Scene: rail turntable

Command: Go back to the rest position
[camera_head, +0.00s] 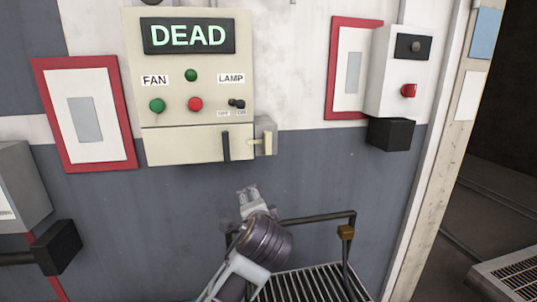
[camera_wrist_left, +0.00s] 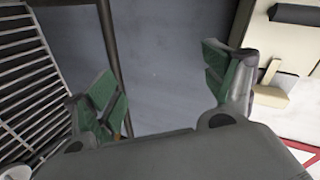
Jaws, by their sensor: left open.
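My left gripper (camera_head: 247,193) reaches up from the bottom middle of the head view, below the cream control panel (camera_head: 205,139) and apart from it. In the left wrist view its two green-padded fingers (camera_wrist_left: 163,80) are spread wide, with only grey wall between them. It is open and empty. My right gripper is in neither view.
The panel has a lit DEAD display (camera_head: 188,36), several buttons and a side lever (camera_head: 268,142). A dark rail (camera_head: 318,218) and slatted grate (camera_head: 310,286) lie close to my left arm. A grey box (camera_head: 18,185) is at left; an opening is at right.

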